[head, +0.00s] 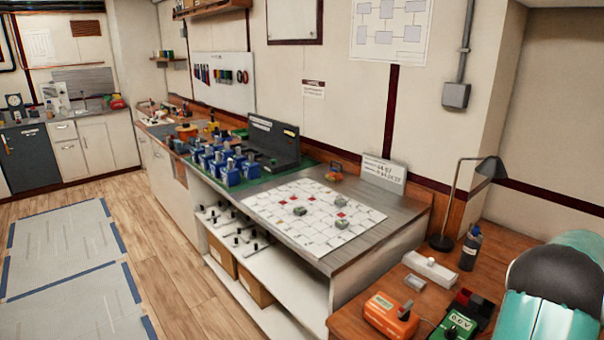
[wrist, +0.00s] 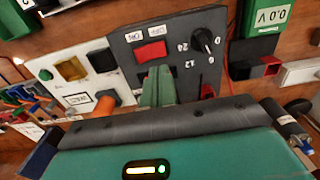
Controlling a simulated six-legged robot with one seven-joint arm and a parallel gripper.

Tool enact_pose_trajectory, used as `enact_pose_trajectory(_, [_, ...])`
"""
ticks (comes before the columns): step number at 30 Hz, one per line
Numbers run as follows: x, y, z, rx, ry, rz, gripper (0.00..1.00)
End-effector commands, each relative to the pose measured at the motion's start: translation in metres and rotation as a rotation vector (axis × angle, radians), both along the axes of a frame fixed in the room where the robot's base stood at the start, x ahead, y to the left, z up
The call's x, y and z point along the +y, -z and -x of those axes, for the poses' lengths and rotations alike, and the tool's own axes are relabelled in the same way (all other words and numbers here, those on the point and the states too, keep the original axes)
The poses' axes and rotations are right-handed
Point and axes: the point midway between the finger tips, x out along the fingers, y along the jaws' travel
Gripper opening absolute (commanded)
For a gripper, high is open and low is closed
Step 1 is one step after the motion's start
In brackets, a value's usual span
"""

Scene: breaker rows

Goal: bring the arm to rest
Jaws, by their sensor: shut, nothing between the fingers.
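My gripper (wrist: 157,88) shows in the wrist view, its pale green fingers together and empty. The fingers lie in front of a dark grey panel (wrist: 133,55) with a red switch (wrist: 150,52) and a black knob (wrist: 206,40); I cannot tell how far apart they are, or whether they touch. The teal wrist housing fills the bottom of that view. In the head view a teal and black part of my arm (head: 556,275) is at the lower right, over the wooden bench. The fingers do not show there.

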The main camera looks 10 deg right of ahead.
Motion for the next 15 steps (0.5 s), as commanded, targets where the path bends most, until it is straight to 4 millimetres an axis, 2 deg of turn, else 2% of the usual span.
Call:
enact_pose_trajectory(5, [0.048, -0.038, -0.039, -0.052, -0.074, 0.015, 0.0])
enact_pose_trajectory(9, [0.11, -0.077, -0.073, -0.105, -0.166, 0.03, 0.0])
enact_pose_trajectory(15, [0.206, -0.122, -0.103, -0.175, -0.312, 0.05, 0.0])
